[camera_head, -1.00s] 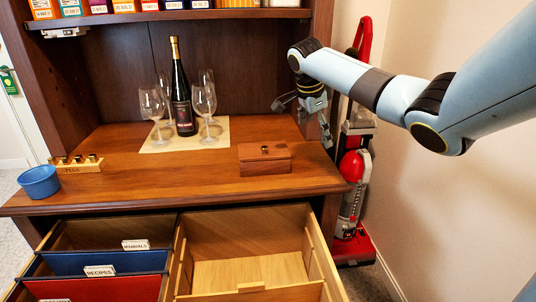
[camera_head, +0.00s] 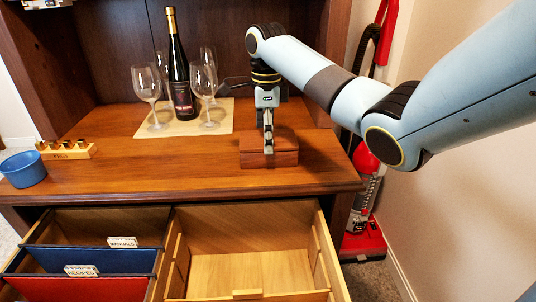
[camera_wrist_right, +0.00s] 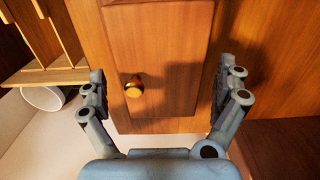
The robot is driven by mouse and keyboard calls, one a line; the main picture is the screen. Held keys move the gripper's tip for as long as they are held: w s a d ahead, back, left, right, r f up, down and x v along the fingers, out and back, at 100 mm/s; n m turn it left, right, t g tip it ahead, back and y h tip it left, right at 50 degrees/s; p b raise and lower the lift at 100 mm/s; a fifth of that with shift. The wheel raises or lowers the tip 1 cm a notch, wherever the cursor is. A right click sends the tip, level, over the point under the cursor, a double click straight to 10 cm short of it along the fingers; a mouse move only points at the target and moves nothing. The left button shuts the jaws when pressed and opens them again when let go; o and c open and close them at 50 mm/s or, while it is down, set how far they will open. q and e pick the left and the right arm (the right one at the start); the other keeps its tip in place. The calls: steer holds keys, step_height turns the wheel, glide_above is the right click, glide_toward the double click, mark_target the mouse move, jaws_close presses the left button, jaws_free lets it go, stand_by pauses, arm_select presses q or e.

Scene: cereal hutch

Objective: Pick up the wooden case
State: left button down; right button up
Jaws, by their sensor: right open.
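The wooden case (camera_head: 284,158) is a reddish-brown box on the hutch counter, right of the wine glasses. My right gripper (camera_head: 268,149) points down over it in the head view and hides part of its lid. In the right wrist view my open right gripper (camera_wrist_right: 160,90) has its two fingers wide apart, one on each side of a brown wooden panel that appears to be the case's lid. A small brass knob (camera_wrist_right: 133,87) stands on this panel between the fingers. I cannot tell whether the fingers touch the case.
A dark bottle (camera_head: 180,75) and several wine glasses (camera_head: 205,88) stand on a cream mat (camera_head: 231,116) left of the arm. A small wooden rack (camera_head: 67,150) and blue bowl (camera_head: 23,169) are farther left. Below, an open drawer (camera_head: 250,272) sticks out. A red vacuum (camera_head: 366,240) stands right.

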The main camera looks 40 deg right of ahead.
step_height(320, 180, down, 4)
steer(key=shift+d+r+b, duration=0.15)
steer(key=shift+b, duration=0.25)
steer(key=shift+s, duration=0.1)
steer(key=c, duration=1.3)
steer(key=shift+o, duration=0.2)
steer(key=shift+r, duration=0.1)
